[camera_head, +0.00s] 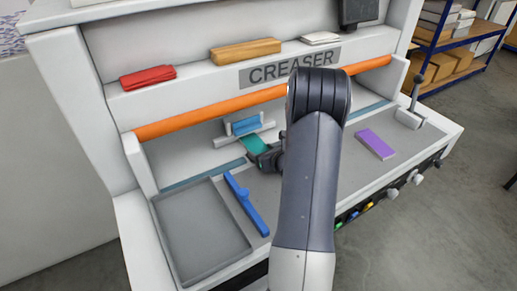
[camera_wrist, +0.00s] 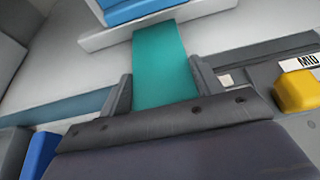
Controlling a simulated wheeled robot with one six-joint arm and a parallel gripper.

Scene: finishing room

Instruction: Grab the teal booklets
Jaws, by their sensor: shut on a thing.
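The teal booklets (camera_head: 254,145) show as one flat teal piece in front of a small white ledge on the creaser. My gripper (camera_head: 266,158) is shut on the near end of the teal piece. In the wrist view the teal booklets (camera_wrist: 160,62) lie between the two fingers of my gripper (camera_wrist: 160,92), and their far end reaches the ledge edge below a blue block. I cannot tell how many booklets there are. My arm hides part of the bed to the right of the gripper.
A blue block (camera_head: 246,125) sits on the ledge (camera_head: 226,139) just behind. A blue bar tool (camera_head: 246,203) and an empty grey tray (camera_head: 200,237) are to the left. A purple booklet (camera_head: 376,144) lies to the right, near a lever (camera_head: 415,95). An orange roller bar (camera_head: 210,115) spans above.

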